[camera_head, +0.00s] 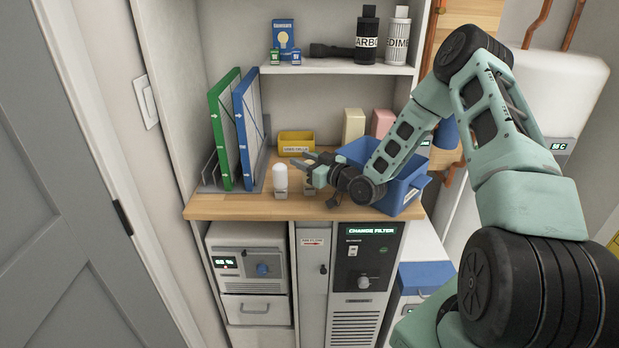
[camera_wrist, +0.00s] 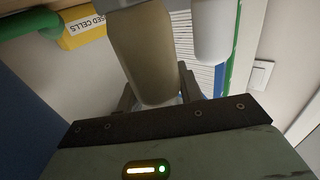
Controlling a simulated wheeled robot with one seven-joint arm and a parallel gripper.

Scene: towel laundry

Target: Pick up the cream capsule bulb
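The cream capsule bulb (camera_wrist: 145,50) fills the upper middle of the wrist view, in line with the space between my two fingers. In the head view its lower part (camera_head: 309,188) shows on the wooden counter, mostly hidden by my gripper (camera_head: 312,168). My gripper is low over the counter with its fingers apart, one on each side of the cream bulb. I cannot tell whether either finger touches it. A white capsule bulb (camera_head: 280,180) stands upright just left of it; it also shows in the wrist view (camera_wrist: 211,30).
Green and blue framed filters (camera_head: 246,120) stand in a rack at left. A yellow bin (camera_head: 296,143) is behind. A blue crate (camera_head: 405,188) sits close on the right, under my arm. The wooden counter (camera_head: 235,207) is bare at front left.

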